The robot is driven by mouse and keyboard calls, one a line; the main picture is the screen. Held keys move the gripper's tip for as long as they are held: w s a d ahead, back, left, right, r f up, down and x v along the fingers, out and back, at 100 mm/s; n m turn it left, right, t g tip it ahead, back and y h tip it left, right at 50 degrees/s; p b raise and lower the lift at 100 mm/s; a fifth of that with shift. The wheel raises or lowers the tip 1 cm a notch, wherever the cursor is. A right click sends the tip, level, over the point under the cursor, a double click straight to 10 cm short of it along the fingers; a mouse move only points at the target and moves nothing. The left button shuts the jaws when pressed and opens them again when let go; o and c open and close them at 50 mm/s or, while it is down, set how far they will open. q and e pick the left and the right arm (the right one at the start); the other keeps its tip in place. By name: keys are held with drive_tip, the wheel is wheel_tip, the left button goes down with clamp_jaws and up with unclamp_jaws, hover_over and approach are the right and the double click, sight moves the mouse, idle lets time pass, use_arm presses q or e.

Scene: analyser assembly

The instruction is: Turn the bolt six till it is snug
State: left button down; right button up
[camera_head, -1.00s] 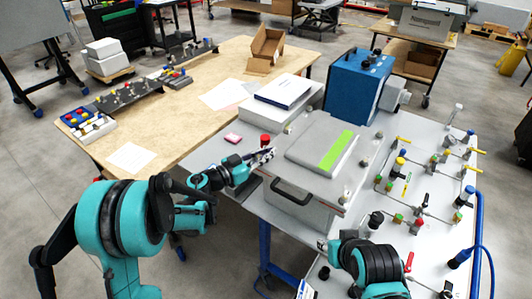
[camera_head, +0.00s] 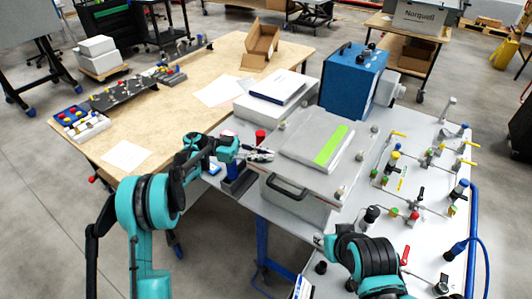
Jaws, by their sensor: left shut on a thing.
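The analyser (camera_head: 295,207) is a grey box with a black handle (camera_head: 287,187) on its front and a flat lid plate (camera_head: 345,172). Its raised cover (camera_head: 310,140) carries a green strip. Grey bolt heads show on the plate, one at the back left (camera_head: 282,127) and one at the front right (camera_head: 340,190). My left gripper (camera_head: 268,155) is at the plate's front left corner, with its fingers nearly level and shut on a small bolt head there. The fingers mostly hide this bolt, and I cannot read a number on it. My right arm (camera_head: 365,260) is at the bottom; its gripper does not show.
A red-capped item (camera_head: 260,136) stands close behind my left gripper. A blue unit (camera_head: 352,80) and a white box with a book (camera_head: 275,100) stand behind the analyser. Valves and pipes (camera_head: 415,175) fill the right of the table.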

use_arm(q)
drive_tip(key=shift+s+m+g+y, duration=0.2)
drive_tip(key=shift+m+g+y, duration=0.2)
drive_tip(key=shift+m+g, duration=0.6)
drive_tip(key=shift+s+g, duration=0.1)
drive_tip(key=shift+g, duration=0.3)
drive_tip(key=c, duration=1.5)
unclamp_jaws()
drive_tip(key=shift+r, duration=0.1)
wheel_tip(320, 180, up, 10)
drive_tip(key=shift+o, duration=0.3)
